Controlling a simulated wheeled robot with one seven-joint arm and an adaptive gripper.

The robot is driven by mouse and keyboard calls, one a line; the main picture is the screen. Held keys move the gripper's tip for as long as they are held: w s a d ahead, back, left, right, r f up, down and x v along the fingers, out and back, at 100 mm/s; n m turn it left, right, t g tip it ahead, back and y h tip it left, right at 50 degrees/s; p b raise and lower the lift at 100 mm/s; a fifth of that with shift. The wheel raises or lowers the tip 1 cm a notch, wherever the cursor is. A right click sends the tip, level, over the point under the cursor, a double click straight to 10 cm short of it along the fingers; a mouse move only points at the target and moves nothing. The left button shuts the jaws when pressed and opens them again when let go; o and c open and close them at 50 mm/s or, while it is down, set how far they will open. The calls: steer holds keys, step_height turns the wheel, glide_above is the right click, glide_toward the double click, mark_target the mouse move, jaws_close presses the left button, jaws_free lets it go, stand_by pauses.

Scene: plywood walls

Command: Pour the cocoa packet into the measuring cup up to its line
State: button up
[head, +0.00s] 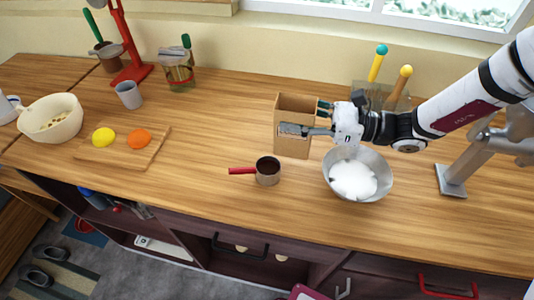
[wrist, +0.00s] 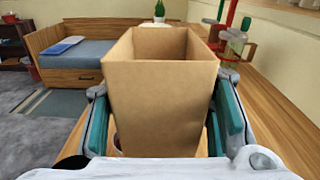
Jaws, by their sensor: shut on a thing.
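The cocoa packet (head: 295,104) is a brown open-topped cardboard box, also large in the wrist view (wrist: 160,100). It is upright, behind and slightly right of the measuring cup. My gripper (head: 300,130) is shut on it, with teal-padded fingers on both sides in the wrist view (wrist: 160,125). I cannot tell whether its base touches the counter. The packet's contents are hidden.
A metal bowl (head: 383,187) of white powder stands close right of the packet. A cutting board (head: 120,160) with yellow and orange fruit, a grey cup (head: 129,95) and a cream bowl (head: 65,128) are left. The wooden counter (head: 205,150) is clear left of the measuring cup.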

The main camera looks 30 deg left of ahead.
step_height(320, 180, up, 7)
steer(key=p, duration=0.3)
stand_by(0.4)
